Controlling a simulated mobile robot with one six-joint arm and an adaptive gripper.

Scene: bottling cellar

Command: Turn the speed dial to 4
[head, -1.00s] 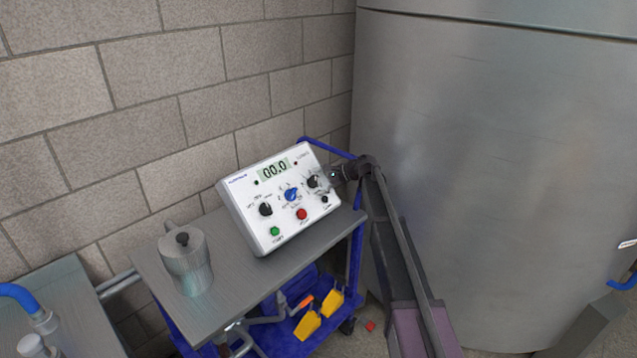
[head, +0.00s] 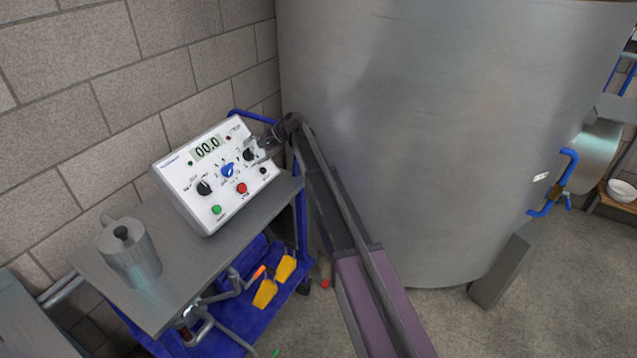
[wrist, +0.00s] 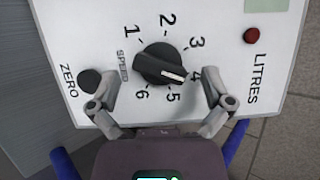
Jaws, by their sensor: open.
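The speed dial (wrist: 160,65) is a black knob with a white pointer line, labelled SPEED and ringed by the numbers 1 to 6. In the wrist view its pointer aims at or very near the 4. In the head view the dial (head: 249,155) is at the right of the white control box (head: 190,180), partly hidden by my gripper. My gripper (wrist: 159,88) is open. Its fingers are on either side of the dial's lower part in the wrist view, apart from the knob. The gripper also shows in the head view (head: 264,146).
The box has a display reading 00.0 (head: 207,147), a blue knob (head: 228,170), a red button (head: 242,188) and a green button (head: 216,209). A metal pot (head: 130,255) stands on the grey cart top (head: 185,262). A large steel tank (head: 420,130) stands close at the right.

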